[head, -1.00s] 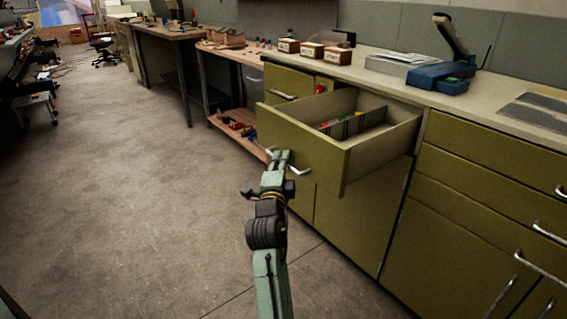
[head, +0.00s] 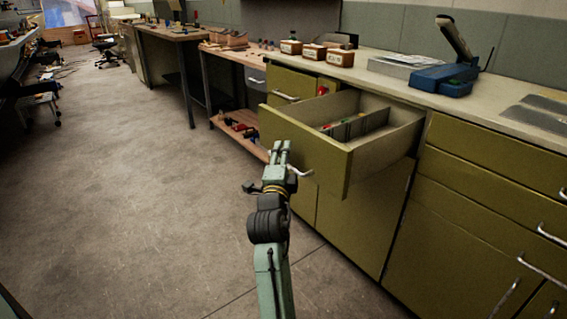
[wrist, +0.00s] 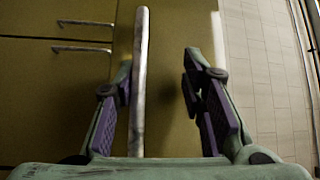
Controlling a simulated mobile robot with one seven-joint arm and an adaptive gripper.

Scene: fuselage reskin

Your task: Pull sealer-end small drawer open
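The olive-green drawer (head: 318,158) stands pulled well out of its cabinet in the head view, with dividers and small coloured items inside. Its metal bar handle (head: 300,172) is on the front panel, partly hidden by my gripper (head: 281,151). In the wrist view the handle (wrist: 140,80) runs between the two fingers of my gripper (wrist: 163,95). The fingers are apart, with a wide gap on the right; the handle lies close to the left finger. I cannot tell whether that finger touches it.
The worktop (head: 400,85) above carries small labelled boxes (head: 313,53) and a blue device (head: 443,79). More closed green drawers (head: 490,170) stand to the right. A workbench with a lower shelf (head: 240,128) is beyond. The floor (head: 130,200) at left is clear.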

